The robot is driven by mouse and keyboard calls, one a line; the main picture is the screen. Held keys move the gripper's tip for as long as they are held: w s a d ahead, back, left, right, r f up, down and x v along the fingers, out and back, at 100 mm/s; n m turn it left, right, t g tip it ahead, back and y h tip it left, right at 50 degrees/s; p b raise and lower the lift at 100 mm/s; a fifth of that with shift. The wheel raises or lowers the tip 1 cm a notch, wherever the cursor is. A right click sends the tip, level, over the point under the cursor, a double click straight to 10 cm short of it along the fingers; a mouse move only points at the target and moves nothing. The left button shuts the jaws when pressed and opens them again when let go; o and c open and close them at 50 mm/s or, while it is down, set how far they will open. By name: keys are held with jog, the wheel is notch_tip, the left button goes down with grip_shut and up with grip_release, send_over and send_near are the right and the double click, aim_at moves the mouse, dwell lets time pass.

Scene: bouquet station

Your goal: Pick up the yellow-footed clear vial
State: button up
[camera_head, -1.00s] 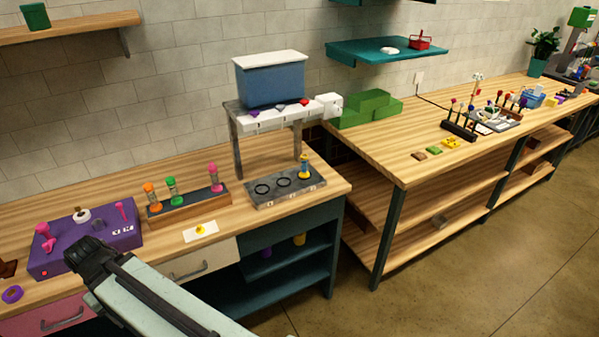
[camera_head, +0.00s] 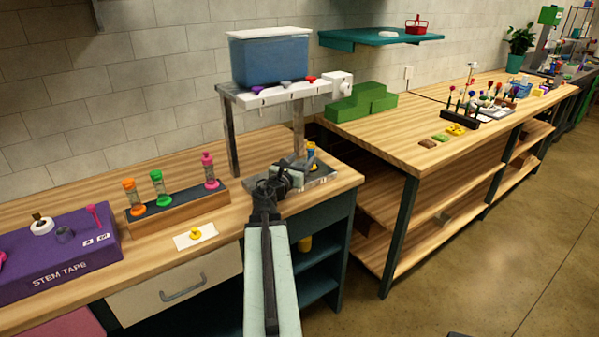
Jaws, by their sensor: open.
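A small upright vial with yellow parts (camera_head: 311,150) stands at the right end of the grey tray (camera_head: 322,180) under the dispenser stand. It looks like the yellow-footed vial, but its lower part is mostly hidden behind my gripper. My gripper (camera_head: 288,168) is open and reaches over the tray, just left of and in front of the vial. I see nothing held in it. I cannot tell whether the jaws touch the vial.
A wooden rack (camera_head: 180,211) holds vials with orange, green and pink ends. A white card with a yellow piece (camera_head: 195,233) lies in front. A blue tank (camera_head: 270,60) sits on the stand (camera_head: 228,130), whose legs flank the tray. A purple box (camera_head: 60,268) is at left.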

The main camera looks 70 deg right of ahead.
aim_at(309, 151)
jog(key=shift+d+r, duration=0.1)
jog(key=shift+r, duration=0.05)
jog(key=shift+w+d, duration=0.1)
jog(key=shift+d, duration=0.95)
jog(key=d, duration=0.5)
jog(key=shift+s+d, duration=0.3)
jog(key=shift+a, duration=0.1)
grip_shut()
